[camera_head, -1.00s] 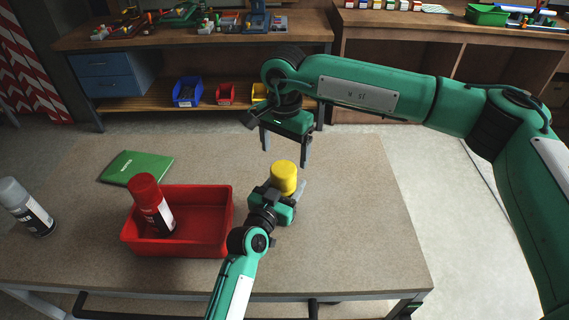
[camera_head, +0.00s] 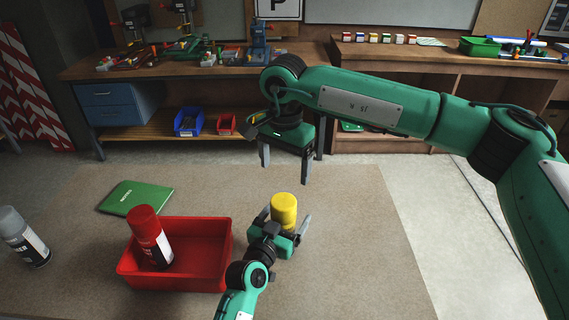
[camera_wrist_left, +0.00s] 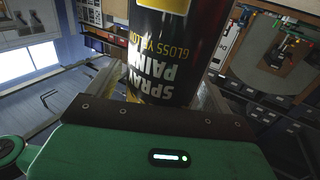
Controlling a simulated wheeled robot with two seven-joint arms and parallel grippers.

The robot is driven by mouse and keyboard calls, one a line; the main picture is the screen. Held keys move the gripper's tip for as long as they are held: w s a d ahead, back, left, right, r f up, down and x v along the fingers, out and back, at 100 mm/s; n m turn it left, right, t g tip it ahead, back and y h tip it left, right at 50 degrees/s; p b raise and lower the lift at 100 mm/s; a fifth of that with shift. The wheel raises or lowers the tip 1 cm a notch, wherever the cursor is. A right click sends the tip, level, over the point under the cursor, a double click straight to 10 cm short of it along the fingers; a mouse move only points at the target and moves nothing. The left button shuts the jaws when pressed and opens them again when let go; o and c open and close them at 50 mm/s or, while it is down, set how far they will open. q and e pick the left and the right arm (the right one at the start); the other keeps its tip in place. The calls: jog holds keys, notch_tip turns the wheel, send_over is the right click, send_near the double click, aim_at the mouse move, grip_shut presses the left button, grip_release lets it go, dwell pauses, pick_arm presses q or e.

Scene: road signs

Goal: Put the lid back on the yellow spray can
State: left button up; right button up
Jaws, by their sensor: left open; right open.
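The yellow lid (camera_head: 284,208) shows on top of the spray can in the head view. The can's body is mostly hidden behind my left gripper (camera_head: 284,218). In the left wrist view the black can (camera_wrist_left: 178,50), printed with gloss yellow spray paint lettering, stands between the fingers of my left gripper (camera_wrist_left: 160,95). Those fingers are open on either side of it. My right gripper (camera_head: 286,173) is open and empty, its fingers pointing down above and behind the lid. Whether the lid is fully seated cannot be told.
A red bin (camera_head: 205,255) holds a red-capped can (camera_head: 148,238) to the left. A grey-capped can (camera_head: 24,238) stands at the far left, near a green book (camera_head: 134,197). The table (camera_head: 350,240) is clear on the right. A workbench (camera_head: 200,67) stands behind.

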notch_tip(320, 180, down, 4)
jog(key=b, duration=0.3)
jog(key=shift+r+b, duration=0.15)
jog(key=shift+b, duration=0.25)
pick_arm(q)
jog(key=v, duration=1.4)
jog(key=shift+w, duration=0.1)
pick_arm(e)
jog(key=shift+f, duration=0.2)
